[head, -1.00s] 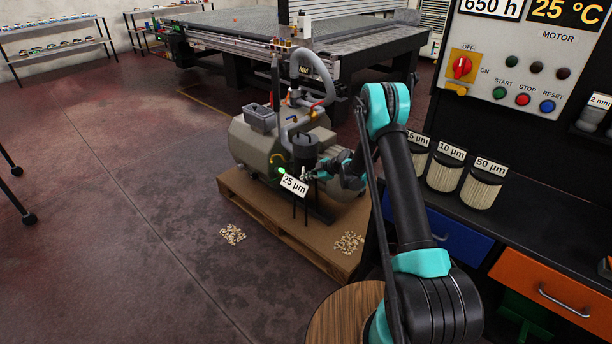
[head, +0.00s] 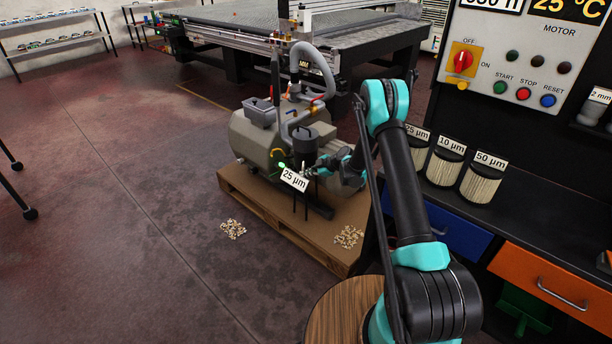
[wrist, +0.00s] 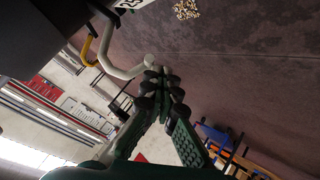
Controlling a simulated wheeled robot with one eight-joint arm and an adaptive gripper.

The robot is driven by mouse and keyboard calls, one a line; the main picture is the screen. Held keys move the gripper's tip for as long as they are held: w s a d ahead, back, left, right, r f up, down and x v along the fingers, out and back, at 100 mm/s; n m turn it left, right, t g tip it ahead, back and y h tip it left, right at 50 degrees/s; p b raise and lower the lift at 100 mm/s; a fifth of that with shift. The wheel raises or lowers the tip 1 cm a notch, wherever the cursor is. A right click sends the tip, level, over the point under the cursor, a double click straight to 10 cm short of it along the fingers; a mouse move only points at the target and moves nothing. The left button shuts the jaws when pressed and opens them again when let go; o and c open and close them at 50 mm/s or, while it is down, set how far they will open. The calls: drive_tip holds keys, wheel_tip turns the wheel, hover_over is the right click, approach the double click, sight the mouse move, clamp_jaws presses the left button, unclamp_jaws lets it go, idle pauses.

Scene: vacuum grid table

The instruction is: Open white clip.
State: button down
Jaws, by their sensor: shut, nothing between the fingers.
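The white clip (wrist: 112,62) shows in the wrist view as a pale bent bar beside a yellow one. Its rounded free end lies right by my fingertips. My gripper (wrist: 160,88) is shut with nothing between the fingers; whether it touches the clip I cannot tell. In the head view my gripper (head: 318,170) is at the dark filter canister (head: 305,145) on the grey vacuum pump (head: 256,138), beside the 25 µm label (head: 294,180). The clip is too small to make out clearly there.
The pump stands on a wooden pallet (head: 235,180), with small heaps of pale chips (head: 233,229) on the floor and pallet. A workbench with spare filters (head: 446,163) and a control panel (head: 530,65) is on the right. The floor at left is open.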

wheel_tip(320, 180, up, 10)
drive_tip(key=r, duration=0.1)
drive_tip(key=s+d+r, duration=0.2)
drive_tip(key=s+d, duration=0.1)
drive_tip(key=d, duration=0.4)
drive_tip(key=d+f+x, duration=0.1)
drive_tip(key=x, duration=1.1)
drive_tip(key=shift+w+d+f, duration=0.2)
drive_tip(key=shift+w+f, duration=0.2)
drive_tip(key=shift+f, duration=0.1)
drive_tip(key=s+f, duration=0.2)
drive_tip(key=f, duration=0.1)
drive_tip(key=shift+f, duration=0.3)
drive_tip(key=shift+r, duration=0.1)
